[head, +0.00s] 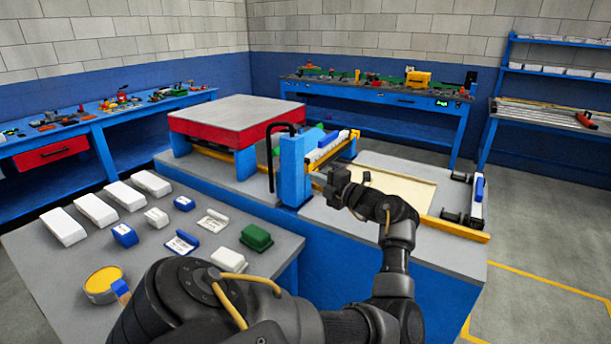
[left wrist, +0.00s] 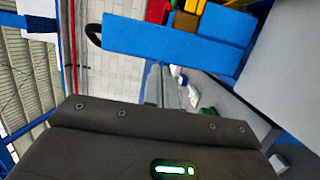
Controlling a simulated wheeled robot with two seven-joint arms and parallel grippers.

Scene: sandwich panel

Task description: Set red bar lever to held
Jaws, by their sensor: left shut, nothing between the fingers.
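I cannot make out a lever with a red bar for certain in either view. A blue upright post (head: 292,168) with a black curved handle (head: 270,150) stands on the grey workbench; the post also shows large in the left wrist view (left wrist: 175,42). My left gripper (head: 338,187) is shut and empty, just right of the post and above the bench. It appears apart from the post. The left wrist view shows mostly its dark housing with a green light, and its fingertips are hidden there. My right gripper is not in view.
A red-sided slab with a grey top (head: 235,115) stands behind left. A roller unit (head: 325,150) lies behind the post. A pale panel (head: 385,190) and a yellow rail (head: 455,229) lie right. White, blue and green blocks cover the front-left table (head: 75,260).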

